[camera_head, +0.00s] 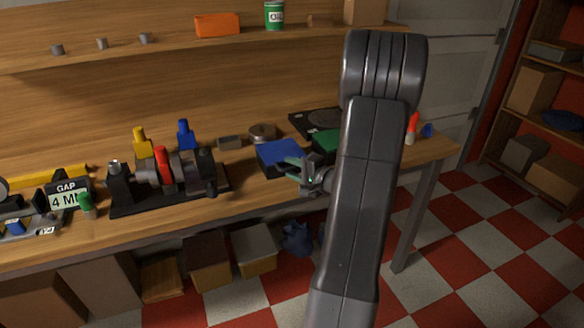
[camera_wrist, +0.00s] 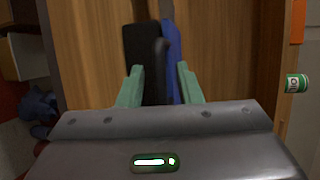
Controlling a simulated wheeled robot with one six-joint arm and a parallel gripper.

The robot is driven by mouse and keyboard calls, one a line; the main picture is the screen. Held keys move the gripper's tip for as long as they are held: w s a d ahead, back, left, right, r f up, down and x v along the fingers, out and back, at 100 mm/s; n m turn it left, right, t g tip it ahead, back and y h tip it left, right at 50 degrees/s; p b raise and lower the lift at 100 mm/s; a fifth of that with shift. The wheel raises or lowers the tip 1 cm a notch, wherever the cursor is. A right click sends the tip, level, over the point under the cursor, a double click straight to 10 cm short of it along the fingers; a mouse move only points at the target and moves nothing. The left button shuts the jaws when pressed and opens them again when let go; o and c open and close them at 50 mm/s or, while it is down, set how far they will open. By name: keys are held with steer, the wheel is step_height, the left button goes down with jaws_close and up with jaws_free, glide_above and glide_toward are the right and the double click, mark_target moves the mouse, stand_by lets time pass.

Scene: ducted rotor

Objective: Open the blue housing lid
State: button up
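The blue housing lid (camera_head: 280,152) lies flat and closed on top of a dark box-shaped housing (camera_head: 277,171) on the workbench. My gripper (camera_head: 293,170) is at the front right side of this housing in the head view, with green fingers. In the wrist view, my gripper (camera_wrist: 160,85) has its two fingers spread apart. The dark housing (camera_wrist: 138,55) and a narrow strip of the blue lid (camera_wrist: 172,50) show between and beyond the fingertips. A gap shows beside the fingers; I cannot tell whether either touches. My arm hides the area to the right.
A green block (camera_head: 326,142) and a dark flat unit (camera_head: 312,122) stand behind to the right, partly hidden by my arm. A round metal part (camera_head: 262,132) is behind the lid. A black fixture (camera_head: 165,200) with coloured handles stands left. Bare bench lies in front.

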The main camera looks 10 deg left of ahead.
steer(key=shift+w+a, duration=0.1)
steer(key=shift+a, duration=0.05)
jaws_close()
steer(key=shift+r, duration=0.1)
